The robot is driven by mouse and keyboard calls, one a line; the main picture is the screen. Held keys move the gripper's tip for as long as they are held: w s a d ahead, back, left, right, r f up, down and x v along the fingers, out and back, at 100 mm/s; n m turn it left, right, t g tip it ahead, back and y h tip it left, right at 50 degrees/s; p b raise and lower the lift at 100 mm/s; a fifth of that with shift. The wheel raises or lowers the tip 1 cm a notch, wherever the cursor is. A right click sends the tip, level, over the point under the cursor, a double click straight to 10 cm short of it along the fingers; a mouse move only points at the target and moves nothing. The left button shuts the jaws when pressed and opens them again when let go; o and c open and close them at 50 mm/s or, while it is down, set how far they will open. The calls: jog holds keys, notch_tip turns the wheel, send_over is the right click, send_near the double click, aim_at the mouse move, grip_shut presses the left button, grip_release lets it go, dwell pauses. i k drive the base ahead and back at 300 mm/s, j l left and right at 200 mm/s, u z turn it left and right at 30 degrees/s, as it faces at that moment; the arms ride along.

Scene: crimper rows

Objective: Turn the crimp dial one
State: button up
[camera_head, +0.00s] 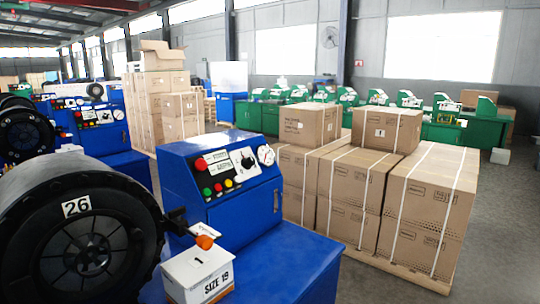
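The crimp dial appears to be the black knob (248,161) on a white plate, on the sloped control panel (228,170) of the near blue crimper (240,213). A round white gauge (266,155) sits just right of it. Left of it are a red knob (201,164), small displays, and a row of green, red and yellow buttons (218,187). The markings around the dial are too small to read. My gripper is not in view, and nothing visible touches the dial.
The big black crimper head (75,235), labelled 26, fills the lower left. A white box (198,273) marked SIZE 19, with an orange knob above it, stands on the blue bench (295,262). Strapped cartons (345,190) stand close on the right. Grey floor is clear at far right.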

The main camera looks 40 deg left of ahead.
aim_at(248, 163)
jog(key=i+u, duration=0.15)
jog(key=i, duration=0.45)
jog(key=i+l+u, duration=0.1)
jog(key=i, duration=0.55)
jog(key=i+u, duration=0.2)
jog(key=u, duration=0.25)
jog(key=i+l+u, duration=0.2)
jog(key=u, duration=0.25)
jog(key=i+l+u, duration=0.2)
jog(key=u, duration=0.25)
